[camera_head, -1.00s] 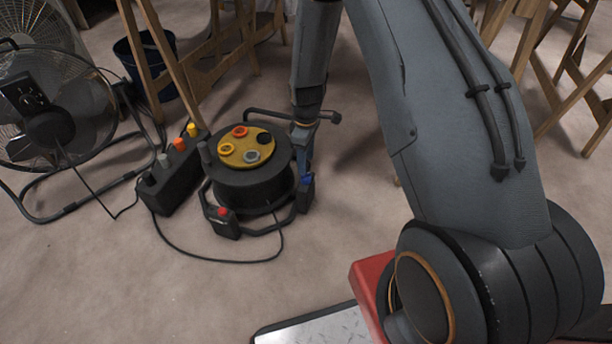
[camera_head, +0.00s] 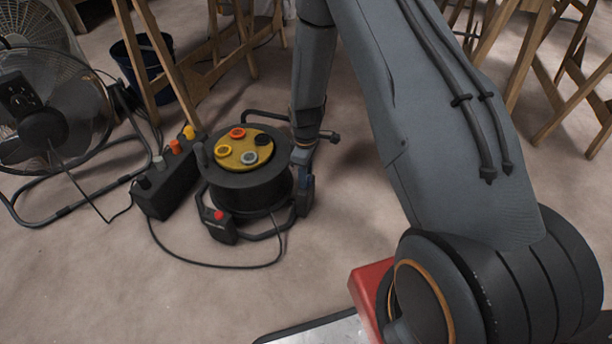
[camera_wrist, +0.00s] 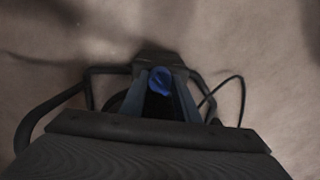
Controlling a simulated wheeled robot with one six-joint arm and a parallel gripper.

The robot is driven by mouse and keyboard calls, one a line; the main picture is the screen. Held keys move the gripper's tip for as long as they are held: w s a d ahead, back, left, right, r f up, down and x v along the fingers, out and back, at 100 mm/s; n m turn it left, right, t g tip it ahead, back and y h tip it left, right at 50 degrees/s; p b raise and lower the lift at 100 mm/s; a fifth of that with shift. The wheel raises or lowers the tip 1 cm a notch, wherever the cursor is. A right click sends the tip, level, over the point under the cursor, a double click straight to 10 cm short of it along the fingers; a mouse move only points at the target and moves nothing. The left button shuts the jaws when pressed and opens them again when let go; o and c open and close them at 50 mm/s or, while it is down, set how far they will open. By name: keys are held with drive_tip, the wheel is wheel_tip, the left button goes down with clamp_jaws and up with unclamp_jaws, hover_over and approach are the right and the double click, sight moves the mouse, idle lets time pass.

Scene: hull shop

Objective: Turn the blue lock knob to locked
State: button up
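The blue lock knob (camera_wrist: 160,80) shows in the wrist view on a dark housing, with one finger of my gripper (camera_wrist: 161,88) on each side of it. Whether the fingers touch the knob cannot be told. In the head view my gripper (camera_head: 304,170) points down at the right side of the black cable reel (camera_head: 245,190), over the housing on its frame. The knob is mostly hidden there behind my gripper. Its exact angle cannot be read. The reel has a yellow top face with several round sockets.
A black box (camera_head: 168,190) with coloured knobs stands left of the reel, and a red button box (camera_head: 219,228) sits on its front frame. A fan (camera_head: 45,110) stands far left. A blue bucket (camera_head: 150,65) and wooden trestles (camera_head: 215,60) are behind.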

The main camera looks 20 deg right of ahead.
drive_tip(key=shift+r+m+p, duration=0.1)
drive_tip(key=shift+m+p, duration=0.3)
drive_tip(key=shift+p, duration=0.1)
drive_tip(key=shift+c, duration=0.5)
drive_tip(key=m+p, duration=0.3)
drive_tip(key=shift+s, duration=0.1)
drive_tip(key=m+p, duration=0.3)
drive_tip(key=m, duration=0.2)
drive_tip(key=m+p, duration=0.2)
drive_tip(key=m, duration=0.2)
drive_tip(key=shift+m, duration=0.4)
drive_tip(key=m+p, duration=0.1)
drive_tip(key=m, duration=0.3)
drive_tip(key=shift+p, duration=0.4)
drive_tip(key=shift+m, duration=0.3)
drive_tip(key=o, duration=1)
drive_tip(key=shift+o, duration=0.2)
